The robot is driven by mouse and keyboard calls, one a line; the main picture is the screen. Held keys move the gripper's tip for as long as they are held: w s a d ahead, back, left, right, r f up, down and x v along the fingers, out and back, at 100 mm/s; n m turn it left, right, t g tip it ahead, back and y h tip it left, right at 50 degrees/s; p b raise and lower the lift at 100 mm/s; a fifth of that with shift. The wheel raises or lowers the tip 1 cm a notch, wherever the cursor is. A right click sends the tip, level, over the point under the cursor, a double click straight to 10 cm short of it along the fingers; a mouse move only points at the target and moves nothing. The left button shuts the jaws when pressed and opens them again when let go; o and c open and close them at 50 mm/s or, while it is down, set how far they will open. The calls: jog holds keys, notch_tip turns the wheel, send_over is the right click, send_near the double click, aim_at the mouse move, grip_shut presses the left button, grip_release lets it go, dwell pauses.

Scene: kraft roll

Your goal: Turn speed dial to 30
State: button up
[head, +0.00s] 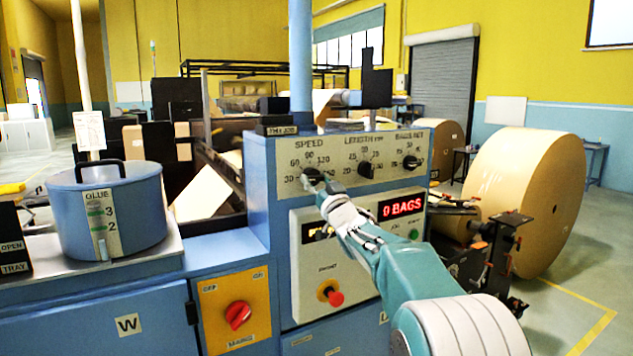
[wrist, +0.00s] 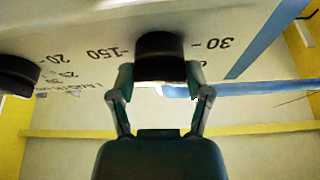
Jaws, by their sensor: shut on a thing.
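The black speed dial (head: 312,173) is at the left of the pale upper panel, under the word SPEED. Its scale has 30 at the lower left, 60 and 90 above, and higher numbers to the right. My gripper (head: 321,187) reaches it from the lower right. In the wrist view the dial (wrist: 160,48) is between the two fingers of my gripper (wrist: 160,76), which are shut on its sides. There the 30 and 150 marks show upside down on either side of the dial. I cannot tell where its pointer is.
The length dial (head: 367,170) and bags/set dial (head: 410,162) are to the right on the same panel. Below are a red 0 BAGS display (head: 402,206), a red push button (head: 335,298) and a red rotary switch (head: 238,315). A blue glue pot (head: 135,225) stands left.

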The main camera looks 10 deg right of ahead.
jog(key=shift+w+f+n+y, duration=0.15)
jog(key=shift+f+n+y, duration=0.3)
jog(key=shift+n, duration=0.25)
jog(key=o, duration=1.1)
jog(key=shift+w, duration=0.1)
jog(key=shift+o, duration=0.2)
jog(key=shift+r, duration=0.15)
jog(key=shift+r, duration=0.1)
jog(key=v, duration=1.2)
jog(key=shift+r, duration=0.15)
